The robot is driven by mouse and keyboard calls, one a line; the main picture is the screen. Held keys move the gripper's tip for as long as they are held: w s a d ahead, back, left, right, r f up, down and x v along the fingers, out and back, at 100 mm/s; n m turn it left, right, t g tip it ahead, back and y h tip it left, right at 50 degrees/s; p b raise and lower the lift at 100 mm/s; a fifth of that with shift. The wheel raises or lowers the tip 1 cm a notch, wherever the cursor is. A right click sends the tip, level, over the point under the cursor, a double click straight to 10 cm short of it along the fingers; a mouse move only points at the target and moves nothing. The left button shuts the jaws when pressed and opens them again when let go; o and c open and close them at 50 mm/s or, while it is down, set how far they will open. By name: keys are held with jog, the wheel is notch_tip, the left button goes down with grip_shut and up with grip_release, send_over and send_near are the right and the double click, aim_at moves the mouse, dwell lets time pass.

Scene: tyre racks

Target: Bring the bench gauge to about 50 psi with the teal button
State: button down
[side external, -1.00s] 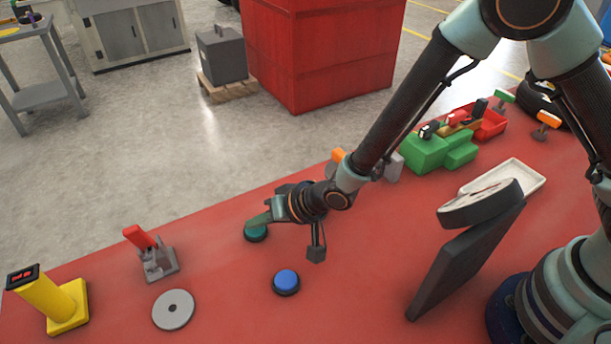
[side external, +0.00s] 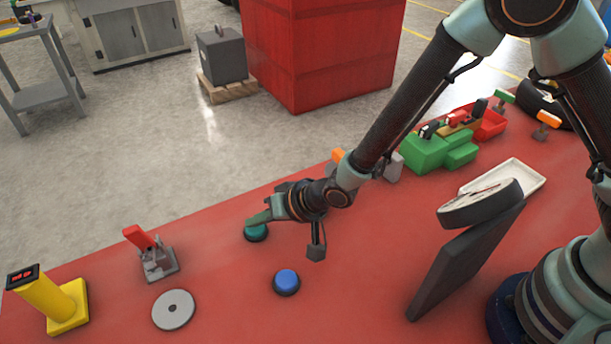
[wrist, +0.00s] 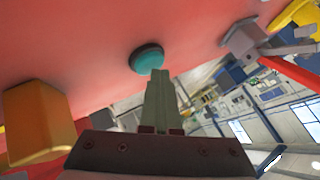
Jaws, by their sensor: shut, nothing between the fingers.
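The teal button (side external: 256,233) sits in a dark base on the red bench, and it also shows in the wrist view (wrist: 147,58). My gripper (side external: 250,220) is shut and empty, its fingertips at the teal button's top. In the wrist view the closed fingers (wrist: 158,75) point at the button's lower edge; I cannot tell whether they touch it. The gauge (side external: 483,204) is a round dial on a dark slanted stand at the right, seen nearly edge-on, so its reading cannot be made out.
A blue button (side external: 287,281) is nearer the camera. A grey disc (side external: 173,310), a red-handled clamp (side external: 155,255) and a yellow post (side external: 50,300) stand at the left. Green blocks (side external: 440,150) and a white tray (side external: 518,176) are at the right. Bench around the blue button is clear.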

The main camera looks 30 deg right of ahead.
aim_at(260, 229)
jog(key=shift+r, duration=0.6)
jog(key=shift+r, duration=0.1)
jog(key=shift+r, duration=2.45)
jog(key=s+d+r+h, duration=0.1)
jog(key=d+r+h, duration=0.1)
jog(key=d+r, duration=0.5)
jog(key=d+r+h, duration=0.1)
jog(key=d+r, duration=0.4)
jog(key=d, duration=0.5)
jog(key=s+d+r+n+g+h, duration=0.1)
jog(key=s+d+r, duration=0.1)
jog(key=s+d, duration=0.4)
jog(key=s+d+r+h, duration=0.1)
jog(key=s+d+r, duration=0.1)
jog(key=s+d, duration=0.4)
jog(key=shift+s+d+r+n+g, duration=0.25)
jog(key=shift+d+r+n+g, duration=0.15)
jog(key=shift+d, duration=0.4)
